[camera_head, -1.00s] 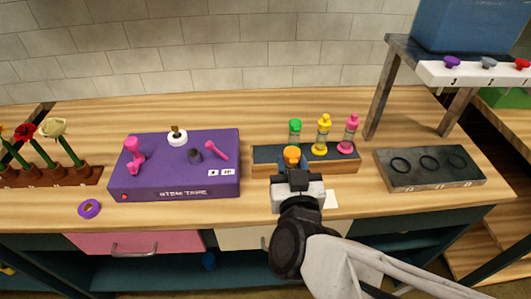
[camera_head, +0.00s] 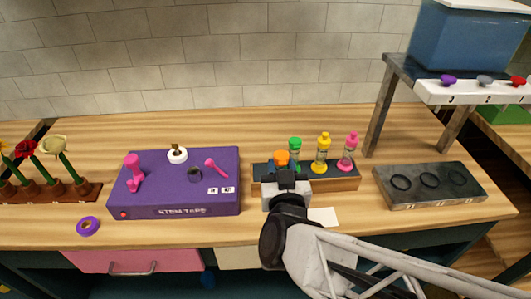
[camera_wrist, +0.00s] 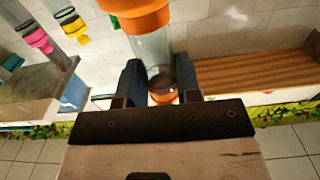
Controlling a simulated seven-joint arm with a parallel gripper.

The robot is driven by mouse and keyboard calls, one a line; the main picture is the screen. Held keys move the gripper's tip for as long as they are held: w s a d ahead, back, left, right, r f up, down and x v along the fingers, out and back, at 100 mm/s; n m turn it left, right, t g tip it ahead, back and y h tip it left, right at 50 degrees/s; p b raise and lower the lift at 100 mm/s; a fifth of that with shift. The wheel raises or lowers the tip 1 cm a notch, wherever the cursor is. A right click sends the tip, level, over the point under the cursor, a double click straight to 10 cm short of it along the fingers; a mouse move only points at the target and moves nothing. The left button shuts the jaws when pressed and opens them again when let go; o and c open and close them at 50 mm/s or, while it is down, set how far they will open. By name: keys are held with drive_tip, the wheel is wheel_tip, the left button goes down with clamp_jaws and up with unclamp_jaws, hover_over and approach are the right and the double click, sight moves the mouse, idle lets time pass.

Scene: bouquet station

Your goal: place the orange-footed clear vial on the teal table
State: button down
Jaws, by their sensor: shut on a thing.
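My gripper (camera_head: 284,174) is shut on a clear vial with an orange cap (camera_head: 281,158), in front of the left end of the vial rack (camera_head: 335,183). In the wrist view, the clear vial (camera_wrist: 152,50) stands between the two fingers of my gripper (camera_wrist: 160,82), with its orange cap at the top and an orange foot (camera_wrist: 163,97) low between them. In the head view, my gripper hides the vial's lower part. I cannot tell a separate teal table; the wooden counter (camera_head: 330,115) has dark teal cabinets (camera_head: 130,287) below.
Green (camera_head: 295,152), yellow (camera_head: 322,152) and pink (camera_head: 347,152) vials stand in the rack. A purple box (camera_head: 150,185) lies left, with a purple tape roll (camera_head: 88,226) before it. A grey ring tray (camera_head: 430,197) and a raised shelf (camera_head: 390,100) are right. A white card (camera_head: 323,217) lies in front.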

drive_tip(key=w+a, duration=0.2)
drive_tip(key=w, duration=0.6)
drive_tip(key=shift+w+a+f, duration=0.15)
drive_tip(key=shift+w+f, duration=0.1)
drive_tip(key=shift+f, duration=0.1)
drive_tip(key=shift+w, duration=0.1)
drive_tip(key=shift+w+a+f, duration=0.1)
drive_tip(key=shift+w+f, duration=0.2)
drive_tip(key=shift+f, duration=0.55)
drive_tip(key=shift+w+a+f, duration=0.1)
drive_tip(key=shift+w+f, duration=0.15)
drive_tip(key=shift+f, duration=0.55)
drive_tip(key=shift+f, duration=0.2)
drive_tip(key=c, duration=0.8)
unclamp_jaws()
drive_tip(key=s, duration=0.8)
